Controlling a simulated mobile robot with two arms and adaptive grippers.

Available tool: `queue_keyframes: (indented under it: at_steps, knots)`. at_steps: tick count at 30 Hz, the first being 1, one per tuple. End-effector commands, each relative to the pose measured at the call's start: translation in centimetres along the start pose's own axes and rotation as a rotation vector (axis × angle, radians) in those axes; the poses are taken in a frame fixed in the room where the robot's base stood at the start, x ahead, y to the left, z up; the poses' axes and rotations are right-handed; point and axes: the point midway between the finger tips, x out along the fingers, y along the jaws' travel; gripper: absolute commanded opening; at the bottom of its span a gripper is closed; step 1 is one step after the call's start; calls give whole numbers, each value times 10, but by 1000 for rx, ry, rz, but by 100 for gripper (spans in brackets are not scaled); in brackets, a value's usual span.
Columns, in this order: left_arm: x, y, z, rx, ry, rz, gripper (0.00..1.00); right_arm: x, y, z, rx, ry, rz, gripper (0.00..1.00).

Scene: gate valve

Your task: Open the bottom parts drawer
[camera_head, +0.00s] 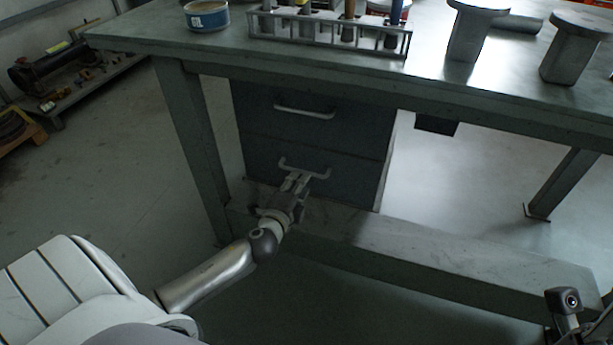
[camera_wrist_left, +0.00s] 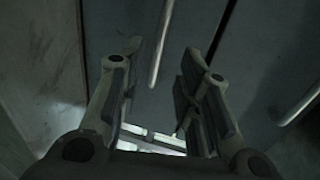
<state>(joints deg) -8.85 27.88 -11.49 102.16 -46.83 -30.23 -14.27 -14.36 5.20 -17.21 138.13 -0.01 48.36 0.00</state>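The bottom parts drawer (camera_head: 343,180) is the lower of two dark drawers under the workbench and appears closed. Its pale bar handle (camera_head: 318,176) runs across its front. My left gripper (camera_head: 294,176) is at this handle, with its fingers towards the drawer front. In the left wrist view the fingers (camera_wrist_left: 163,60) are apart, and the bottom drawer's handle (camera_wrist_left: 161,45) shows in the gap between them. I see no clear contact. Of my right arm, only a dark part at the lower right edge of the head view shows; its fingers do not.
The top drawer (camera_head: 265,118) is above, with its handle (camera_head: 305,112). The workbench (camera_head: 330,68) carries an oil tin (camera_head: 207,16), a tool rack (camera_head: 330,38) and metal pieces. A low shelf beam (camera_head: 440,255) runs below the drawers. A bench leg (camera_head: 197,145) stands left.

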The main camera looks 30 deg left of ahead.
Motion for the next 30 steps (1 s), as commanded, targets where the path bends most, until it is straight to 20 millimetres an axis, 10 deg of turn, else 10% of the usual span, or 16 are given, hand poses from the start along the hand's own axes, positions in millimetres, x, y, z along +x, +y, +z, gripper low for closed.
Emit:
queue_keyframes:
  at_steps: [12, 25, 30]
  knots:
    - [64, 2, 0, 0, 1, 0, 32, 8, -1, 3, -9, 65, -27, 40]
    - [72, 1, 0, -1, 1, 2, 32, 11, -1, 3, -10, 73, -31, 40]
    - [72, 1, 0, -1, 1, 2, 11, 11, -1, 3, -10, 72, -31, 40]
